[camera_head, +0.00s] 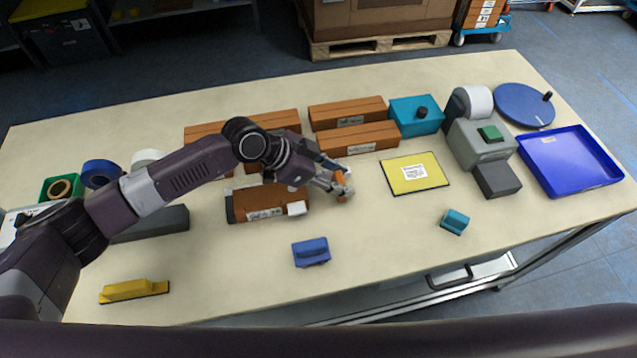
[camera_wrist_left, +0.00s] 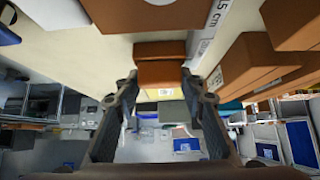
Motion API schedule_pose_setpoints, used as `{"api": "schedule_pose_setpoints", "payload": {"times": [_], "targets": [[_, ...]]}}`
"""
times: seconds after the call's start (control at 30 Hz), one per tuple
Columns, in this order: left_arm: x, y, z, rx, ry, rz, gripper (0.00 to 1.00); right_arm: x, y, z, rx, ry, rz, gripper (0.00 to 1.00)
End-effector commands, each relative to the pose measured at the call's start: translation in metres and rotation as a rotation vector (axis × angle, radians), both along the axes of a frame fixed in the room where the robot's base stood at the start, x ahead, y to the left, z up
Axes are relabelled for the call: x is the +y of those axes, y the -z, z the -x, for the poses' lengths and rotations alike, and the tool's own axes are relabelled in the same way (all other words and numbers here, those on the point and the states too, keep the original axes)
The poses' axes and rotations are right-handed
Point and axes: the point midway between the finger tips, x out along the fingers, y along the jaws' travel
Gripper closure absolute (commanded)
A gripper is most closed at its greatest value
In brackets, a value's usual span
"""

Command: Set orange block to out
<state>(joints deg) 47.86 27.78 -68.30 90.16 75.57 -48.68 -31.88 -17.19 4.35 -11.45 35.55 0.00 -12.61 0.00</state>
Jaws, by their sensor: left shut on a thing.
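The orange block (camera_head: 341,181) is small and sits between the fingers of my left gripper (camera_head: 343,188), near the middle of the table. The fingers cover much of it in the head view. In the left wrist view the block (camera_wrist_left: 160,66) shows between the two dark fingertips, and my left gripper (camera_wrist_left: 160,92) is shut on it. I cannot tell whether the block touches the table. No place marked "out" can be read. A blue tray (camera_head: 602,178) lies empty at the far right. My right gripper is not in view.
A brown box (camera_head: 262,203) lies just left of the gripper, with more brown boxes (camera_head: 360,137) behind. A yellow sheet with a label (camera_head: 400,181) lies to the right, before a grey machine (camera_head: 480,140). Blue (camera_head: 311,252) and teal (camera_head: 455,221) blocks lie in front.

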Motion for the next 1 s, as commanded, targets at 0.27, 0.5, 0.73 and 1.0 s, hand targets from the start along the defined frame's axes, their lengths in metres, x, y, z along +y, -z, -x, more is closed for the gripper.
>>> {"api": "schedule_pose_setpoints", "payload": {"times": [0.27, 0.5, 0.73, 1.0], "targets": [[-0.020, -0.001, -0.004, -0.002, -0.001, 0.002, 1.00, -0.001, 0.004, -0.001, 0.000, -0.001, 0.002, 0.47], [-0.020, -0.002, -0.004, -0.002, -0.001, 0.004, 0.60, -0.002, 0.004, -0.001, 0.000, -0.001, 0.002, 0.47], [-0.019, -0.001, -0.004, -0.002, -0.001, 0.001, 0.45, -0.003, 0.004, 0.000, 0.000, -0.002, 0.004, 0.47], [-0.014, -0.004, -0.004, -0.001, -0.001, -0.001, 0.45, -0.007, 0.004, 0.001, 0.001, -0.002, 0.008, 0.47]]}}
